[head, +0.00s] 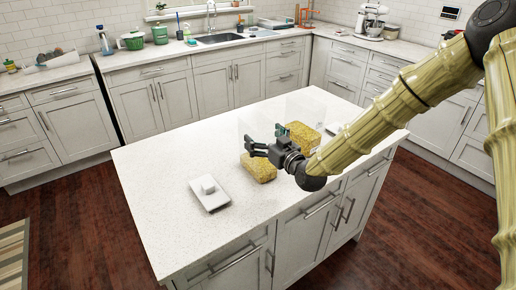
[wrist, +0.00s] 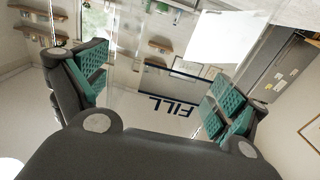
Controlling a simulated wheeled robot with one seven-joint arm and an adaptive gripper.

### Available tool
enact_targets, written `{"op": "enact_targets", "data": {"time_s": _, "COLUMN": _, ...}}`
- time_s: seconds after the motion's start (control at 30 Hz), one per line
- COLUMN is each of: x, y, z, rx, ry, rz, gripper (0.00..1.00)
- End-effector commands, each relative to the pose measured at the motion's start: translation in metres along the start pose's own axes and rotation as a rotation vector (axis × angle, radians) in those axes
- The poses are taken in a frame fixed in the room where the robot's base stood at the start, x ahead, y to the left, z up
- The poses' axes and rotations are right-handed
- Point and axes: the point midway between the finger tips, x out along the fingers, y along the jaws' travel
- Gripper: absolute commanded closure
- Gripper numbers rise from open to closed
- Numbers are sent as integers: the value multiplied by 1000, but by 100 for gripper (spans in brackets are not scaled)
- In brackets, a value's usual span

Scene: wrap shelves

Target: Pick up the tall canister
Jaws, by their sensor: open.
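A tall clear canister (head: 252,127) stands on the island, very faint, apparently rising above a yellow grainy block (head: 259,168) that may be its contents. A second faint clear shape (head: 306,103) stands above another yellow block (head: 303,136) farther right. My gripper (head: 269,139) is open, its dark fingers with green pads spread at the near canister. In the wrist view, clear walls with dark upside-down "FILL" lettering (wrist: 172,105) show between the open fingers (wrist: 158,85). I cannot tell whether the pads touch the walls.
A white tray-like item (head: 210,194) with a small white piece on top lies left of the yellow blocks on the white island top (head: 160,165). The island's left part is clear. Counters with a sink (head: 218,39) and a mixer (head: 371,18) line the walls.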

Motion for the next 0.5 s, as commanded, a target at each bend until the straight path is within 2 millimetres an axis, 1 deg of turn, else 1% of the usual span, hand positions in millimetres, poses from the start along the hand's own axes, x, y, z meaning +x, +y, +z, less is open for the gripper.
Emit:
{"op": "enact_targets", "data": {"time_s": 0.13, "x": 9, "y": 0, "z": -1, "rx": 1, "ry": 0, "rz": 0, "gripper": 4}}
{"op": "enact_targets", "data": {"time_s": 0.37, "x": 9, "y": 0, "z": 0, "rx": 1, "ry": 0, "rz": 0, "gripper": 4}}
{"op": "enact_targets", "data": {"time_s": 0.5, "x": 9, "y": 0, "z": 0, "rx": 1, "ry": 0, "rz": 0, "gripper": 29}}
